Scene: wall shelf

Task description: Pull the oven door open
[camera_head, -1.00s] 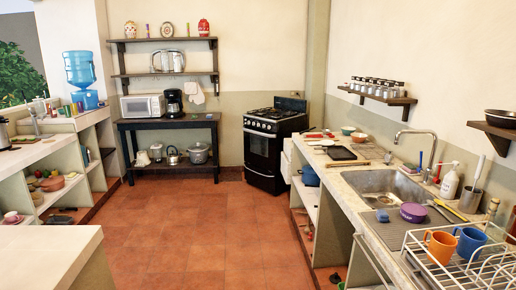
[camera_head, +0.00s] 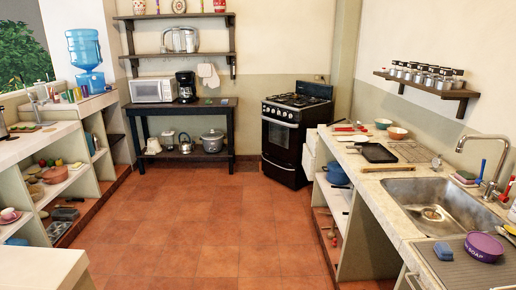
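The oven (camera_head: 291,134) is a black and steel stove standing against the back wall, a little right of the middle of the view. Its dark front door (camera_head: 279,144) faces me and looks shut. A light handle bar (camera_head: 279,122) runs across the top of the door, under the row of knobs. The hob on top is bare. Neither of my grippers shows in the head view.
The red tile floor (camera_head: 205,222) is clear up to the oven. A counter with a sink (camera_head: 433,207) runs along the right, with a blue pot (camera_head: 336,174) on its lower shelf. Open shelving (camera_head: 82,185) lines the left. A pale counter corner (camera_head: 40,268) is at the near left. A dark table (camera_head: 188,104) stands left of the oven.

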